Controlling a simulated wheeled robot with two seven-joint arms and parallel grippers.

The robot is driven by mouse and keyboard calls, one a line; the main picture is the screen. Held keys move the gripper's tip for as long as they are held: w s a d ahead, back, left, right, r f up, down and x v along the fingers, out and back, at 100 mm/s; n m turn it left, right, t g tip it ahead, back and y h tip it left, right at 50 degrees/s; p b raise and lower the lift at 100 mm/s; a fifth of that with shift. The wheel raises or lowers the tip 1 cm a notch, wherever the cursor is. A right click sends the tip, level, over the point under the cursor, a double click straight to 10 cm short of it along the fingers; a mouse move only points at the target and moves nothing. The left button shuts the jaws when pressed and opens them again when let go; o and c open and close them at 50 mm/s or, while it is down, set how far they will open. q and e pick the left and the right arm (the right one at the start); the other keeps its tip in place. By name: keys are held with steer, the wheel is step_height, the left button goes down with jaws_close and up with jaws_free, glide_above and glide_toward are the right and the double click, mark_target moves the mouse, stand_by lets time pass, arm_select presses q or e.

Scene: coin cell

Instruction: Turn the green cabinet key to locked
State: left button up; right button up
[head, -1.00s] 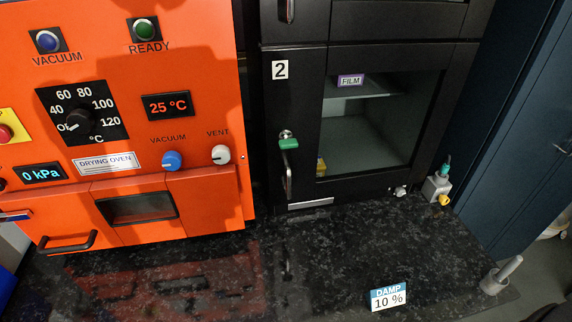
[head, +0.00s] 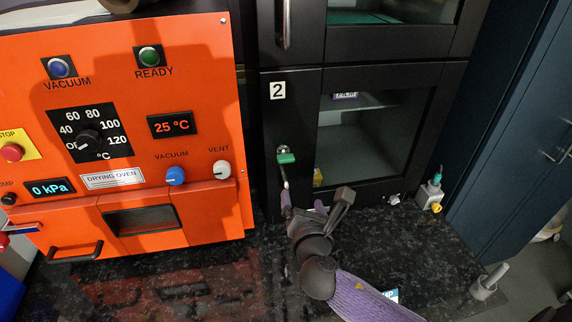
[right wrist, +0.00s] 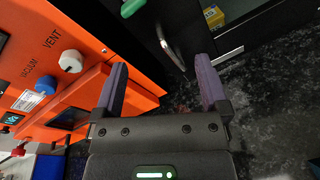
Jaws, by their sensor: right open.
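The green cabinet key (head: 286,158) sits in the lock at the left side of the black cabinet door (head: 296,120) marked 2. Its grip lies about level across the lock. Its end also shows at the top of the right wrist view (right wrist: 131,8). My right gripper (head: 303,203) is open and empty, below the key and in front of the lower door, apart from the key. In the right wrist view its two purple fingers (right wrist: 160,66) are spread wide, with the door handle (right wrist: 170,48) beyond them. My left gripper is not in view.
The orange drying oven (head: 130,100) stands close on the left, with its vent knob (head: 221,169) near the cabinet. The dark speckled counter (head: 235,285) is mostly clear in front. A small grey fixture (head: 431,193) and a grey peg (head: 488,284) stand at the right.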

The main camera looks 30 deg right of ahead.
mark_target(287, 162)
steer(key=w+n, duration=0.2)
steer(key=w, duration=0.1)
steer(key=w+d+r+n+t+b, duration=0.1)
steer(key=w+n, duration=0.1)
steer(key=w, duration=0.2)
steer(key=w+d+n+t+y+b, duration=0.1)
steer(key=w+n, duration=0.1)
steer(key=w, duration=0.2)
steer(key=shift+r, duration=0.4)
steer(key=shift+w+d+r, duration=0.1)
steer(key=shift+w+d, duration=0.05)
steer(key=shift+w, duration=0.5)
steer(key=shift+c, duration=0.3)
steer(key=c, duration=0.5)
jaws_close()
